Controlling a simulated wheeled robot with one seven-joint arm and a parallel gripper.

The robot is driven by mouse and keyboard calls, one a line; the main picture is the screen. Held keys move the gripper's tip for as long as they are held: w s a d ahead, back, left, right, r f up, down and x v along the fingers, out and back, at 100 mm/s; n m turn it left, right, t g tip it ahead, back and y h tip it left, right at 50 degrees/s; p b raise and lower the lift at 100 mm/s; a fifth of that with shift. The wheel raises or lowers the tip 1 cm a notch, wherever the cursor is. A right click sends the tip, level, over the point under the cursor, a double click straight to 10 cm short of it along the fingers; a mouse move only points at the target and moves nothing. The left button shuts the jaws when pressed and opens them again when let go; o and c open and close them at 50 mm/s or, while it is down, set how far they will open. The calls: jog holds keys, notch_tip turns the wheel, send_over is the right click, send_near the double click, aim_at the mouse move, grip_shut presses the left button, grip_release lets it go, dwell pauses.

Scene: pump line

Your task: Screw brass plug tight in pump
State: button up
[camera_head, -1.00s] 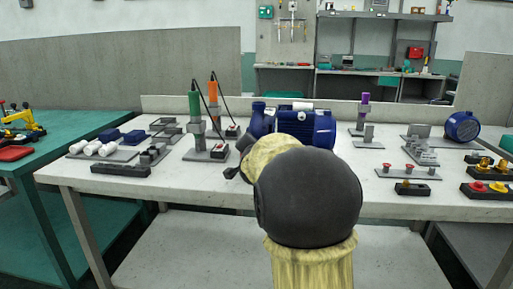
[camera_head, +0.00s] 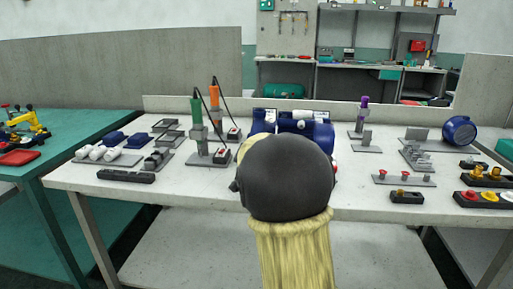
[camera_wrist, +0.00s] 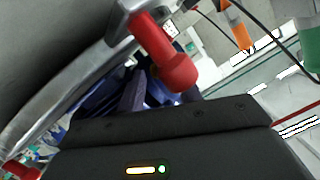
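The blue pump (camera_head: 309,125) stands on the white bench, straight behind my arm in the head view. My arm covers its lower front. Blue parts of it also show in the wrist view (camera_wrist: 95,100), close beyond the dark housing of my gripper (camera_wrist: 150,112). I cannot make out the brass plug for certain at the pump or in the gripper. A small brass piece (camera_head: 400,192) sits on a black block at the bench's front, right of my arm.
A red rounded part (camera_wrist: 175,65) and a grey curved bar stand close in the wrist view. Green (camera_head: 196,118) and orange (camera_head: 214,95) tools with cables stand left of the pump. A plate with red knobs (camera_head: 404,177) lies right.

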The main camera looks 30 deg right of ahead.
jog(key=shift+a+r+n+p, duration=0.15)
jog(key=shift+n+p, duration=0.15)
jog(key=shift+p, duration=0.55)
jog(key=shift+f, duration=0.2)
jog(key=shift+c, duration=0.4)
grip_shut()
